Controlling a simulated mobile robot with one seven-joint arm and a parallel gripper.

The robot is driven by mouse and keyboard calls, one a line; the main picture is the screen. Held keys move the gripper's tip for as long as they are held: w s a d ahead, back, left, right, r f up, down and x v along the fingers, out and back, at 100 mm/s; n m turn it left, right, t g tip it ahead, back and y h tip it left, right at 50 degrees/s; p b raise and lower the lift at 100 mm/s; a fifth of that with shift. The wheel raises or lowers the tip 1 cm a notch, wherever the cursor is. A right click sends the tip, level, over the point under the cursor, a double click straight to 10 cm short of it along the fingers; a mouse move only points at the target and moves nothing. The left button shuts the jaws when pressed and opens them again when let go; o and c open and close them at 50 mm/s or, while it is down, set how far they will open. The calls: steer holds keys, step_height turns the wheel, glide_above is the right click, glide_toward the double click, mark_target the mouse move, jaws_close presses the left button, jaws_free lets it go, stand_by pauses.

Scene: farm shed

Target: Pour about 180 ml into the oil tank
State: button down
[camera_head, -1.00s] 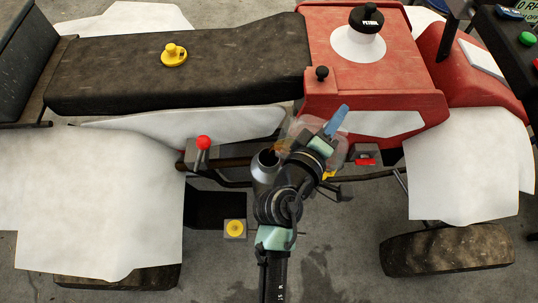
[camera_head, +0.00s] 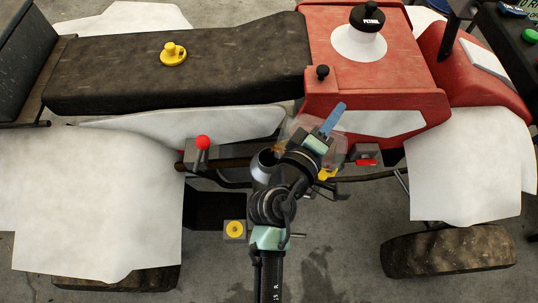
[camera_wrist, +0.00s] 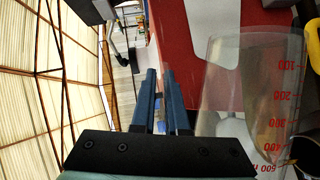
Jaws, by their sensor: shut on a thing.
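My gripper (camera_head: 338,110) is shut on a clear measuring jug (camera_head: 299,130); its blue fingers also show in the wrist view (camera_wrist: 161,80). The jug is tilted, with its amber-tinted end at the left, close to the open mouth of a grey metal neck (camera_head: 263,160), which looks like the oil tank's filler. In the wrist view the jug (camera_wrist: 225,85) has red marks from 100 to 500, with a brownish tint near the 400 and 500 marks. My arm hides much of the neck. I cannot tell whether liquid is flowing or read its level.
The neck stands beside a red quad bike with a black seat (camera_head: 220,65). A yellow cap (camera_head: 173,54) sits on the seat. A black petrol cap (camera_head: 367,19) tops a white filler. A red-knobbed lever (camera_head: 203,143) is left of the neck. Concrete floor (camera_head: 340,245) is clear below right.

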steer(key=shift+a+b, duration=0.25)
steer(key=shift+b, duration=0.1)
steer(key=shift+d+r+p, duration=0.1)
steer(key=shift+r+p, duration=0.05)
steer(key=shift+p, duration=0.15)
steer(key=d+p, duration=0.1)
steer(key=d+m+p, duration=0.1)
steer(key=p, duration=0.1)
steer(key=d+m+y+p, duration=0.1)
steer(key=shift+s+r+p, duration=0.4)
steer(key=shift+s+d+f+m+y+p, duration=0.1)
steer(key=shift+d+f+m+y+p, duration=0.35)
steer(key=shift+f+m, duration=0.35)
steer(key=shift+f, duration=0.1)
steer(key=shift+d+p, duration=0.15)
steer(key=shift+p, duration=0.15)
steer(key=shift+f, duration=0.1)
